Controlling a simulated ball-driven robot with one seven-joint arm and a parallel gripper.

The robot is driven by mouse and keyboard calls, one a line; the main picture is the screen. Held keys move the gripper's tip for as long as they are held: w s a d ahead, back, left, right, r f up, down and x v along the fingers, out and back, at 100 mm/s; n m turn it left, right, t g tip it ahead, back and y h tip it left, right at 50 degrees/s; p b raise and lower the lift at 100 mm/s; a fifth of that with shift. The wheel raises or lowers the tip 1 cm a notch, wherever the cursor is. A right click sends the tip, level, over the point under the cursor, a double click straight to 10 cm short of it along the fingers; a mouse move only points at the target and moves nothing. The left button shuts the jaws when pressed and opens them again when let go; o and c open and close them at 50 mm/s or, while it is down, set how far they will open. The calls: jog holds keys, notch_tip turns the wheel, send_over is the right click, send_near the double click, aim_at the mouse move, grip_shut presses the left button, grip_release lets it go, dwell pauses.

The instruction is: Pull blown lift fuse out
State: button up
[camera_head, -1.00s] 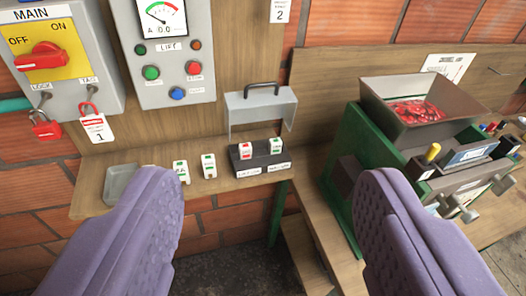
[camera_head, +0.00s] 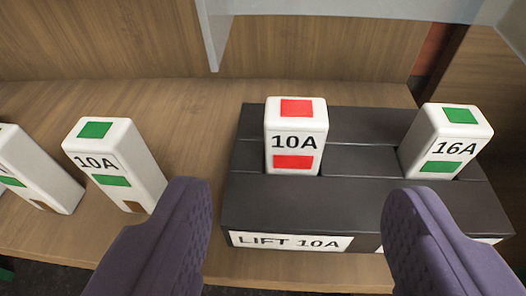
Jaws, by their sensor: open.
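The lift fuse (camera_head: 295,138) is a white block marked 10A with red patches. It stands in the left slot of a black fuse holder (camera_head: 280,205) labelled LIFT 10A. A second white fuse (camera_head: 447,140), marked 16A with green patches, sits in the holder's right slot. My gripper (camera_head: 295,215) is open, its two purple fingers spread wide in front of the holder. The red fuse stands between and beyond the fingertips, with nothing held. The right finger covers part of the holder's front and its right label.
The raised grey cover (camera_head: 350,10) hangs above and behind the holder.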

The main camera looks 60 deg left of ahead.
aim_at(293, 142)
jog(key=b+x, duration=0.3)
jog(key=x, duration=0.4)
jog(key=shift+w+a+f, duration=0.15)
jog(key=shift+a+f, duration=0.05)
jog(key=shift+f, duration=0.1)
jog(key=c, duration=1.1)
notch_tip(293, 142, up, 8)
jog(key=p, duration=0.4)
jog(key=s+d+b, duration=0.2)
jog(key=s+d, duration=0.2)
jog(key=d, duration=0.1)
jog(key=s+d+f+b, duration=0.1)
jog(key=s+d+b, duration=0.1)
jog(key=s+d, duration=0.2)
jog(key=s+d+f+b, duration=0.1)
jog(key=s+d+b, duration=0.2)
jog(key=s+d, duration=0.2)
jog(key=shift+s+d+f, duration=0.1)
jog(key=shift+d+f, duration=0.1)
jog(key=shift+d, duration=0.5)
